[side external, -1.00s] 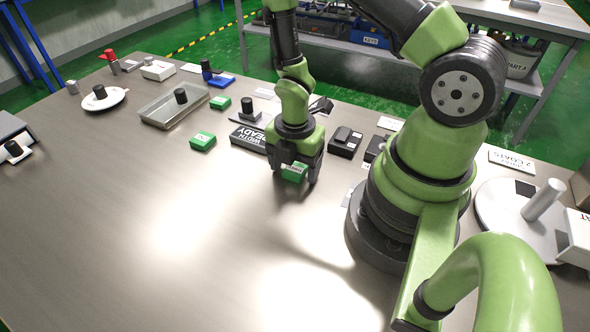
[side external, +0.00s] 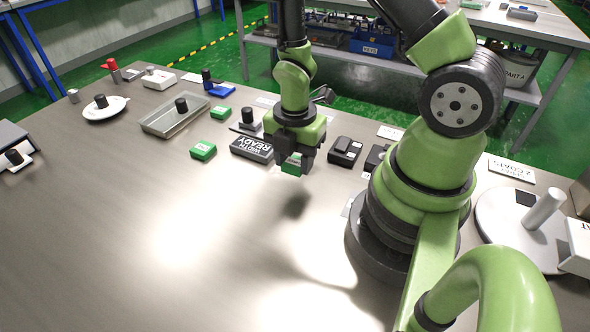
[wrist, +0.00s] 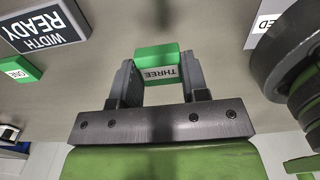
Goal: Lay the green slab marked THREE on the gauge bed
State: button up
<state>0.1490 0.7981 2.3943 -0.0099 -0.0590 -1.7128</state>
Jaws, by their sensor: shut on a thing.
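My gripper (side external: 293,168) is shut on the green slab marked THREE (wrist: 157,66), which sits between the two fingers in the wrist view, its white label upside down. The slab (side external: 291,163) hangs above the bare table, with a shadow apart from it below. A dark block lettered WIDTH READY (side external: 252,149) lies just left of my gripper; it also shows at top left in the wrist view (wrist: 42,27). A grey plate with a black knob (side external: 246,129) lies behind that block. I cannot tell which piece is the gauge bed.
Two other green slabs (side external: 203,150) (side external: 220,112) lie to the left; the one in the wrist view reads ONE (wrist: 18,70). A metal tray (side external: 172,122) stands further left. Dark boxes (side external: 345,151) sit right of my gripper. The front of the table is clear.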

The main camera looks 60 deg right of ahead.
notch_tip(320, 180, up, 5)
jog(key=shift+w+r, duration=0.1)
jog(key=shift+r, duration=0.2)
jog(key=shift+w+a+r+m, duration=0.1)
jog(key=shift+w+r+m, duration=0.2)
jog(key=shift+m, duration=0.4)
jog(key=w+a+r+m, duration=0.3)
jog(key=w+r+m, duration=0.25)
jog(key=m, duration=0.95)
jog(key=n, duration=1.4)
send_over(295, 162)
jog(key=f, duration=0.3)
jog(key=w+f, duration=0.1)
jog(key=f, duration=0.1)
jog(key=shift+a+f, duration=0.1)
jog(key=shift+a, duration=0.05)
jog(key=shift+s+f+n, duration=0.4)
jog(key=shift+s+n, duration=0.15)
jog(key=shift+n, duration=0.65)
